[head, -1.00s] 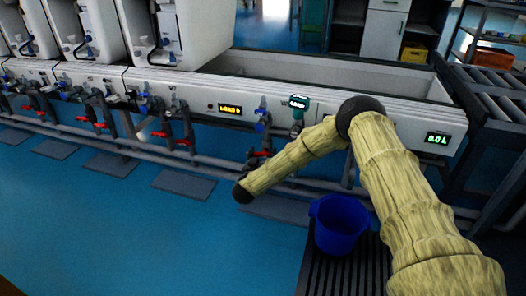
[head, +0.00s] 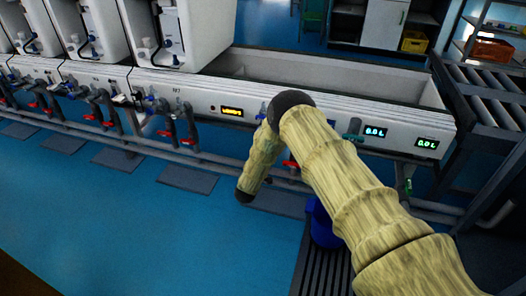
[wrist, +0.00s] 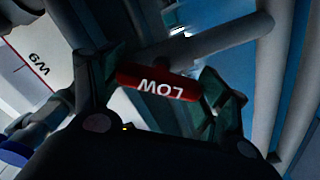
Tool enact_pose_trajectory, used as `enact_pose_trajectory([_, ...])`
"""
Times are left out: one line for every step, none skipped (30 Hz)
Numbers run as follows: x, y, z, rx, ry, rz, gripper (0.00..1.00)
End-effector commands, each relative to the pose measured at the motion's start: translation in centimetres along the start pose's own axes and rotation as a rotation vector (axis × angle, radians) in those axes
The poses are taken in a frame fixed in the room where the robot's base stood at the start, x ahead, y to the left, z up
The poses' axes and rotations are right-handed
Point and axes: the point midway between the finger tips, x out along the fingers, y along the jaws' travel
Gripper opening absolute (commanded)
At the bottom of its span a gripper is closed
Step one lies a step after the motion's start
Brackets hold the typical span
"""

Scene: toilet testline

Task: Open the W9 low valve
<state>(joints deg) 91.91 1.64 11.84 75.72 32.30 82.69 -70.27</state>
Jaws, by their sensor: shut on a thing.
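In the wrist view, a red valve handle (wrist: 158,84) marked LOW, upside down in the picture, lies across between the two dark green fingers of my gripper (wrist: 162,76). My gripper is shut on this handle. A panel marked W9 (wrist: 40,64) shows at the upper left of the wrist view. A grey pipe (wrist: 220,38) runs just beyond the handle. In the head view, my bent arm covers part of the white test line (head: 310,122). My gripper and the handle it holds cannot be made out there.
A blue bucket (head: 322,226) stands on a dark slatted grate (head: 300,275), partly behind my arm. Several red-handled valves line the left of the bench. A roller conveyor (head: 497,105) stands at the right. The blue floor (head: 150,240) in front is clear.

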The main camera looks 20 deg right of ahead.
Motion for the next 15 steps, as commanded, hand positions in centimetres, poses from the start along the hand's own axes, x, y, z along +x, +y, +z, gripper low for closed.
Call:
enact_pose_trajectory([-0.10, 0.12, -0.36, -0.044, 0.004, -0.001, 0.51])
enact_pose_trajectory([-0.12, 0.09, -0.33, -0.073, 0.004, -0.001, 0.51])
enact_pose_trajectory([-0.10, 0.09, -0.27, -0.112, 0.004, 0.000, 0.51])
enact_pose_trajectory([-0.13, 0.03, -0.27, -0.139, 0.003, -0.001, 0.51])
enact_pose_trajectory([-0.11, 0.00, -0.24, -0.169, 0.004, -0.001, 0.51])
enact_pose_trajectory([-0.10, -0.02, -0.21, -0.206, 0.003, -0.001, 0.51])
enact_pose_trajectory([-0.10, -0.03, -0.19, -0.233, 0.003, 0.000, 0.51])
enact_pose_trajectory([-0.11, -0.06, -0.21, -0.261, 0.004, 0.000, 0.51])
enact_pose_trajectory([-0.09, -0.08, -0.14, -0.297, 0.003, 0.000, 0.51])
enact_pose_trajectory([-0.08, -0.09, -0.11, -0.324, 0.002, -0.001, 0.51])
enact_pose_trajectory([-0.11, -0.15, -0.14, -0.349, 0.003, -0.001, 0.51])
enact_pose_trajectory([-0.09, -0.14, -0.10, -0.383, 0.003, 0.000, 0.51])
enact_pose_trajectory([-0.07, -0.12, -0.05, -0.407, 0.002, 0.000, 0.51])
enact_pose_trajectory([-0.09, -0.15, -0.05, -0.429, 0.002, 0.000, 0.51])
enact_pose_trajectory([-0.10, -0.19, -0.06, -0.460, 0.003, -0.001, 0.51])
